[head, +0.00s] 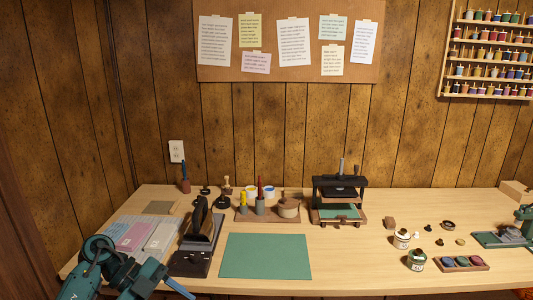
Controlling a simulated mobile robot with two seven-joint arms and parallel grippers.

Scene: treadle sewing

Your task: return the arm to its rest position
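My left arm, teal with dark joints, comes in at the bottom left corner. Its end (150,279) is low over the front left of the table, in front of the grey and pink pads. The finger opening is not clear, and I see nothing held in it. My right arm and gripper are not in this view.
The wooden table (350,272) carries a green mat (265,255), a black stand-like tool (197,240), a black press (339,200), a wooden tray (243,217) and small jars (416,260). A teal device (503,238) stands at the right edge.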

